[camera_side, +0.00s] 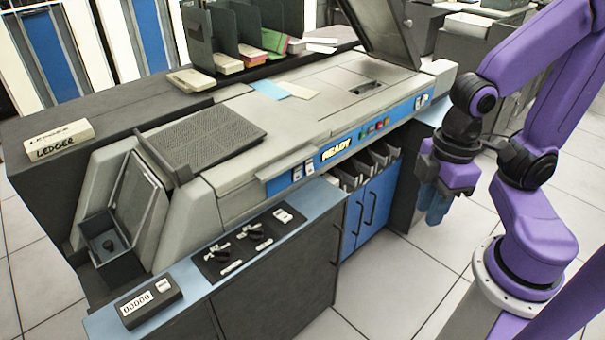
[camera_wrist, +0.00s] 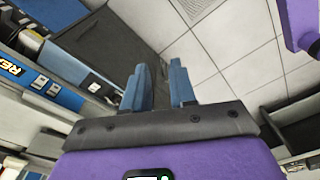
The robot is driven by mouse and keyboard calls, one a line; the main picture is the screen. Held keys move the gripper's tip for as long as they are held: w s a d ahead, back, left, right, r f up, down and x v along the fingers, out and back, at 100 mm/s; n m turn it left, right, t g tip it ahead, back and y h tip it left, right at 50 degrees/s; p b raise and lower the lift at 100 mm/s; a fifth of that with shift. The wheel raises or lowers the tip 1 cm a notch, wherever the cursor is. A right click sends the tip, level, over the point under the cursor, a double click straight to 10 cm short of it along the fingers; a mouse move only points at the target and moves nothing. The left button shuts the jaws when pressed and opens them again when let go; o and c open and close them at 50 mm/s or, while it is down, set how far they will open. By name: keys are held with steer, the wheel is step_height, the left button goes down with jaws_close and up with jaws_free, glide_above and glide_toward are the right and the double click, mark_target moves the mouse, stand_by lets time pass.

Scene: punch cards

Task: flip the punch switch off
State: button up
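The grey card machine (camera_side: 330,90) has a blue front strip with a lit READY sign (camera_side: 336,148). Two small white rocker switches (camera_side: 304,170) sit left of the sign, and another pair (camera_side: 421,102) sits at the strip's right end. A white switch (camera_side: 283,215) is on the lower black panel. Labels are too small to show which is the punch switch, and switch positions are unclear. My gripper (camera_side: 433,204) hangs in free air right of the machine, pointing down, touching nothing. In the wrist view its blue fingers (camera_wrist: 158,88) stand apart, empty.
Blue cabinet doors (camera_side: 370,207) and card slots are below the strip. A raised lid (camera_side: 380,32) stands at the machine's back. A ledger box (camera_side: 58,140) and counter (camera_side: 148,300) are at left. Tiled floor (camera_side: 400,275) below my gripper is clear.

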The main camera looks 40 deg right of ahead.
steer(key=w+a+f+m, duration=0.1)
steer(key=w+f+m, duration=0.1)
steer(key=w+a+f+m+t+y, duration=0.1)
steer(key=w+a+m, duration=0.1)
steer(key=w, duration=0.1)
steer(key=w+a+f+m+y, duration=0.1)
steer(key=w+a+f+m, duration=0.1)
steer(key=m, duration=0.1)
steer(key=shift+w+a+f+t, duration=0.2)
steer(key=shift+w+f+t, duration=0.05)
steer(key=shift+f+t, duration=0.05)
jaws_close()
steer(key=w+d+f+m+t, duration=0.2)
steer(key=w+f+m+t, duration=0.25)
steer(key=w+m, duration=0.35)
steer(key=w+d+f+m+t, duration=0.3)
steer(key=w+f+m, duration=0.2)
steer(key=w+m, duration=0.25)
steer(key=w+d+f+m+t+h, duration=0.2)
steer(key=w+d+m+t, duration=0.1)
steer(key=d+m, duration=0.4)
steer(key=shift+w+d+f+t+h, duration=0.15)
steer(key=shift+w+d+t+h, duration=0.25)
steer(key=shift+d, duration=0.7)
steer(key=shift+s, duration=0.1)
